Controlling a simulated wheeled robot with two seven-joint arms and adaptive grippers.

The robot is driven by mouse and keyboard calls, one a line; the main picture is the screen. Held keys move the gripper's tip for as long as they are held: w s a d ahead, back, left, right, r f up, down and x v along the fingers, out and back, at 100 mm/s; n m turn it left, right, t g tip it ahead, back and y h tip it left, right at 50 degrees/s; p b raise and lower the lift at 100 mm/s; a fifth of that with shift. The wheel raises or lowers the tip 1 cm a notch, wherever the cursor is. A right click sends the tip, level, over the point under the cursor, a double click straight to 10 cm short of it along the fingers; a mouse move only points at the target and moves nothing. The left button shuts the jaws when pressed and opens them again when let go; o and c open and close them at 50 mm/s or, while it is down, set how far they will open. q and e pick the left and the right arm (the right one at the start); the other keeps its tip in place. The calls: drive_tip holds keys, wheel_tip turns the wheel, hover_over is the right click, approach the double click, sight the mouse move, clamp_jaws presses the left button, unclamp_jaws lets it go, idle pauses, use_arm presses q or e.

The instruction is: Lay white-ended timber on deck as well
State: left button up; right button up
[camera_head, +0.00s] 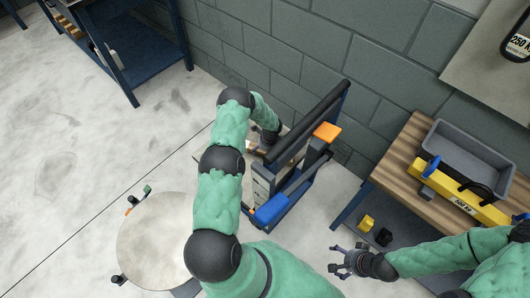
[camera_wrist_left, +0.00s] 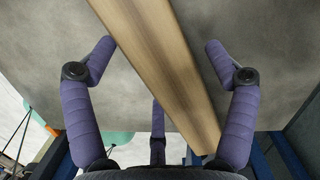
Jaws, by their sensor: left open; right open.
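A plain brown timber (camera_wrist_left: 165,65) runs lengthwise through the left wrist view, lying over a grey surface (camera_wrist_left: 260,50). No white end can be made out on it. My left gripper (camera_wrist_left: 162,48) is open, with its purple fingers spread on either side of the timber and apart from it. In the head view my left arm reaches to a blue-framed trolley (camera_head: 270,208), and the left gripper is mostly hidden there. My right gripper (camera_head: 344,260) is open and empty above the floor, left of the workbench.
A wooden-topped bench (camera_head: 395,160) by the wall holds a grey tray (camera_head: 462,155) and a yellow beam (camera_head: 440,185). Yellow and black small items (camera_head: 367,223) sit on its lower shelf. A round pale top (camera_head: 155,240) stands at lower left.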

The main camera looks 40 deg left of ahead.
use_arm(q)
drive_tip(key=shift+r, duration=0.1)
drive_tip(key=shift+r+p, duration=0.3)
drive_tip(key=shift+r, duration=0.1)
wheel_tip(320, 180, up, 11)
drive_tip(key=d+p, duration=0.1)
drive_tip(key=p, duration=0.2)
drive_tip(key=shift+w+d+p, duration=0.25)
drive_tip(key=shift+d+p, duration=0.1)
drive_tip(key=shift+p, duration=0.05)
